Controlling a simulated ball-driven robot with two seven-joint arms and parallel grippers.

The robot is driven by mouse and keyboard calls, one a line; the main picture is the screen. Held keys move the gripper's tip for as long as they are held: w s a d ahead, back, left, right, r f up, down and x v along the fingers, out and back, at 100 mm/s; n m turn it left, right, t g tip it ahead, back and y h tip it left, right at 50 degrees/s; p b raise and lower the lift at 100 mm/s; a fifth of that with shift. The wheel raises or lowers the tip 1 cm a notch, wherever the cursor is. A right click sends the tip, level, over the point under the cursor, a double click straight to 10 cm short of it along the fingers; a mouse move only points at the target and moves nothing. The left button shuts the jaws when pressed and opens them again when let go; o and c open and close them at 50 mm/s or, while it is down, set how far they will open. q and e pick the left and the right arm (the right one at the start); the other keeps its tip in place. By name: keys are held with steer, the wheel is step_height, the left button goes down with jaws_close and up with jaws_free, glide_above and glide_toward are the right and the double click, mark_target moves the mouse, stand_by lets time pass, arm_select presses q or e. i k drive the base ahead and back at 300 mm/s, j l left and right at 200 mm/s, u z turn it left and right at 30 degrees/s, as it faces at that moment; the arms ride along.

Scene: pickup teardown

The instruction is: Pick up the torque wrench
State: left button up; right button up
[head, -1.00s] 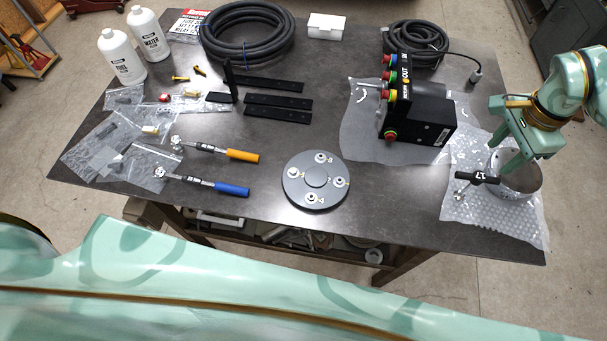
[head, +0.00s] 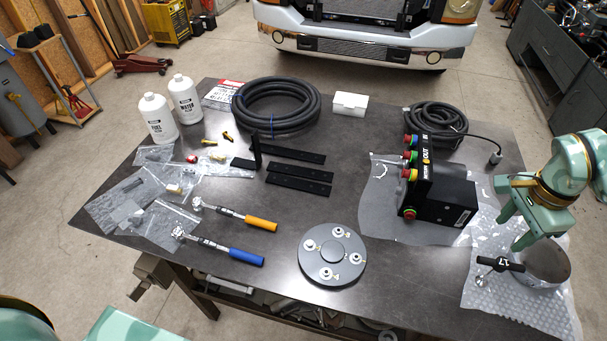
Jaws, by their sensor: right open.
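Two wrenches with ratchet-like metal heads lie on the dark table at left centre, apart from each other. One has an orange handle (head: 262,223), the other a blue handle (head: 246,257). I cannot tell which is the torque wrench. A black T-handled tool marked 17 (head: 500,262) is at the right, against a round metal part (head: 543,262) on bubble wrap. My right gripper (head: 516,230) is open and empty, fingers down, just above and behind the T-handled tool and the round part. My left gripper is out of view.
A round grey plate with studs (head: 333,280) is right of the wrenches. A black control box (head: 440,190) stands on foam left of my right gripper. Plastic bags (head: 122,203), bottles (head: 158,118), black bars (head: 298,186) and coiled hoses (head: 275,105) lie farther left and back.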

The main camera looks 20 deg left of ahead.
mark_target(196, 202)
steer(key=u, duration=1.25)
steer(key=k+j, duration=0.05)
